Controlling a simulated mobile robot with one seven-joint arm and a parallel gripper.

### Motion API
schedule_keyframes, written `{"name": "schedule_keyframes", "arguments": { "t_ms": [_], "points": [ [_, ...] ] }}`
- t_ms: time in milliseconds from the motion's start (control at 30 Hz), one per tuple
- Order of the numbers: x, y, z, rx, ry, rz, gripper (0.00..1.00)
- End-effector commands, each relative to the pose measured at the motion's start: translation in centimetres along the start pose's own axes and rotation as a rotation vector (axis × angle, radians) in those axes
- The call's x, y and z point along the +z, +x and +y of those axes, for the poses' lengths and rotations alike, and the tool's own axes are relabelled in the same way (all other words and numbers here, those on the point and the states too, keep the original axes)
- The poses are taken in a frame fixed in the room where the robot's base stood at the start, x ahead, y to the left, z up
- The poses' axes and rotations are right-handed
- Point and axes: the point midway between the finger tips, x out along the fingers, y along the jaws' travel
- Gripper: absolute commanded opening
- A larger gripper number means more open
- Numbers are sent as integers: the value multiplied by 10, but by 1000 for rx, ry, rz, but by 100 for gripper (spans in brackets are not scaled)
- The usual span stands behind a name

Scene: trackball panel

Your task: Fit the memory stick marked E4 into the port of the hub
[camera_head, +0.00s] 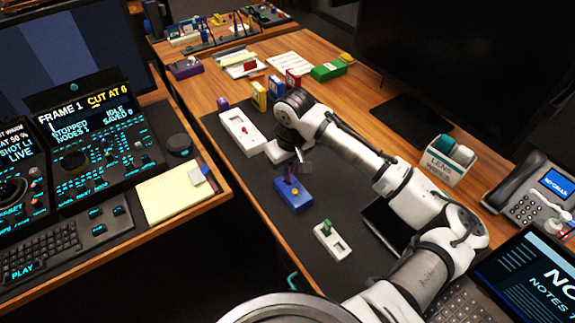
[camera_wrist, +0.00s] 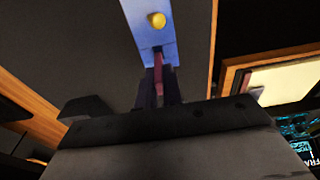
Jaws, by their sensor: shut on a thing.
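My gripper (camera_head: 288,170) points down over the dark mat, just above a blue block (camera_head: 294,197) with a yellow knob on its top. In the wrist view the gripper's two dark fingers (camera_wrist: 159,88) are shut on a narrow purple-red stick (camera_wrist: 159,76). The stick's lower end is at or just above the near end of the blue block (camera_wrist: 145,38); I cannot tell whether it touches or enters it. No E4 mark is readable. I cannot tell for certain whether the blue block is the hub, and its port is not clearly visible.
A white tray (camera_head: 229,122) lies behind the gripper, and a small white holder with a green piece (camera_head: 333,242) lies in front. Small coloured boxes (camera_head: 259,96) stand at the mat's back edge. A lens-wipes box (camera_head: 447,160) and phone (camera_head: 535,190) are at the right.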

Motion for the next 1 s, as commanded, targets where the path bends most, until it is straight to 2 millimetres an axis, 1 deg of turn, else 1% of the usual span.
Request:
{"name": "schedule_keyframes", "arguments": {
  "t_ms": [667,1000],
  "points": [
    [0,0,0,0,0,-1,0],
    [1,7,0,0,0,-1,0]
  ]
}}
